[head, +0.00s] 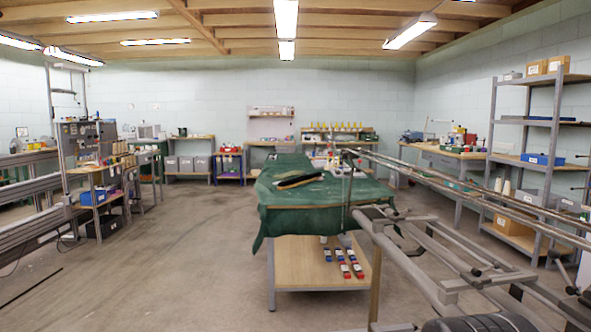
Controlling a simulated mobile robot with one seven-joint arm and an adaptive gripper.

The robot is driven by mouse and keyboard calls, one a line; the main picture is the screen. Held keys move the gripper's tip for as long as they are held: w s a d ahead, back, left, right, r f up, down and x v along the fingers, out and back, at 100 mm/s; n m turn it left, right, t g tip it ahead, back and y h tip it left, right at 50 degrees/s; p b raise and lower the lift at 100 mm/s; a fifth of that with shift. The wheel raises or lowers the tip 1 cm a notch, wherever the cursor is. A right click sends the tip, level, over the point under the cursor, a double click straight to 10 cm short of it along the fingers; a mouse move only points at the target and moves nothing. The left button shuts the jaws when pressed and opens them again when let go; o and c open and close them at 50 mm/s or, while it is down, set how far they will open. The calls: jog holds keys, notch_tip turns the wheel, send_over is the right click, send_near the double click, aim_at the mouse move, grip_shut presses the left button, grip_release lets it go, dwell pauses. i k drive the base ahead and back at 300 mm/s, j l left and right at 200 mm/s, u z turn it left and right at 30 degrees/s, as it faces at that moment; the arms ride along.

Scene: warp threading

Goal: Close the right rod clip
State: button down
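No part of my gripper shows in the head view. A long metal frame with rods (470,196) runs from the near end of the green-covered table toward the right edge. A small dark fitting (350,154) stands at the rods' far-left end. It is too small to tell whether it is a rod clip, or whether it is open or shut. I cannot pick out the right rod clip among the frame's parts.
A table with a green cloth (320,199) stands in the middle, with a dark object (299,181) on it. Lower metal bars (440,246) fill the right foreground. A shelf rack (550,117) stands at right. The floor (170,240) left of the table is open.

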aim_at(330, 138)
jog(key=i+l, duration=0.2)
jog(key=i, duration=0.9)
